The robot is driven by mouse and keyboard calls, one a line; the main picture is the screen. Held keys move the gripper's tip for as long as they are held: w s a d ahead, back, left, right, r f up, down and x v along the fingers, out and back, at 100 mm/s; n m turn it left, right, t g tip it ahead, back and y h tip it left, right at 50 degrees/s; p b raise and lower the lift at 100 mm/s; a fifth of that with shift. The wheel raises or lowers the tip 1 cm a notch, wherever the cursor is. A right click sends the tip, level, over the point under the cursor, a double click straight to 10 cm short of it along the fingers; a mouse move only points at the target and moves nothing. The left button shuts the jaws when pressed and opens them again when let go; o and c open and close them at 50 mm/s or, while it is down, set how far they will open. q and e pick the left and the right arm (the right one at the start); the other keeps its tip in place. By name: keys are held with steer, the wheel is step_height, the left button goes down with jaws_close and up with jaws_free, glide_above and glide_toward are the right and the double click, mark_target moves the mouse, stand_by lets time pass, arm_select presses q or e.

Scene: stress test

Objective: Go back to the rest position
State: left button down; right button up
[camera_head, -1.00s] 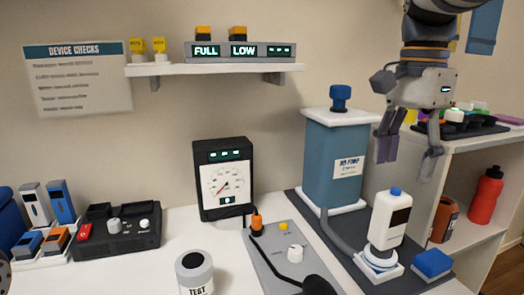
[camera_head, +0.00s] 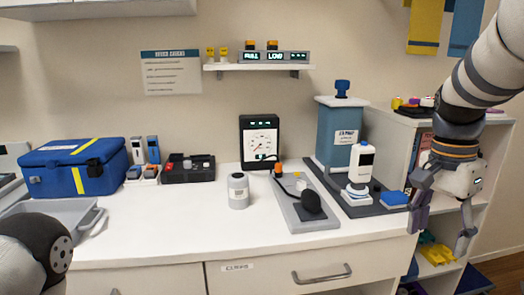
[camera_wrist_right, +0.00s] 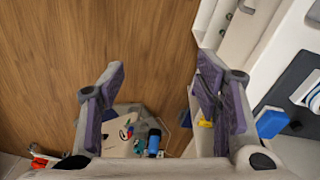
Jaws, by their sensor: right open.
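My right gripper (camera_head: 440,226) hangs in front of the counter's right end in the head view, fingers pointing down. It is open, and nothing is between its fingers. In the right wrist view my right gripper (camera_wrist_right: 165,95) shows two purple-padded fingers spread apart over the wooden floor (camera_wrist_right: 90,45). At the lower left of the head view a grey rounded part, likely of my left arm, shows; my left gripper is not in view.
The white counter (camera_head: 150,235) holds a blue case (camera_head: 75,166), a grey canister (camera_head: 238,190), a gauge box (camera_head: 260,140), a blue pump (camera_head: 338,130) and a blue block (camera_head: 394,199). Yellow items (camera_head: 437,252) lie on the shelf behind my right gripper. Drawers line the counter front.

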step_height(320, 180, down, 15)
steer(key=s+n+g, duration=0.1)
steer(key=s+n, duration=0.1)
steer(key=n, duration=0.1)
steer(key=s+a+f+n+h, duration=0.1)
steer(key=s+f+n, duration=0.1)
steer(key=s+f, duration=0.35)
steer(key=s+a+f+n, duration=0.2)
steer(key=s+f+n, duration=0.1)
steer(key=s+f, duration=0.3)
steer(key=s+a+f+n+y, duration=0.1)
steer(key=s+a+f+n, duration=0.2)
steer(key=s, duration=0.5)
steer(key=s+a+f+n, duration=0.3)
steer(key=s+a+f, duration=0.1)
steer(key=s, duration=0.5)
steer(key=shift+a+f+y, duration=0.4)
steer(key=shift+a, duration=0.2)
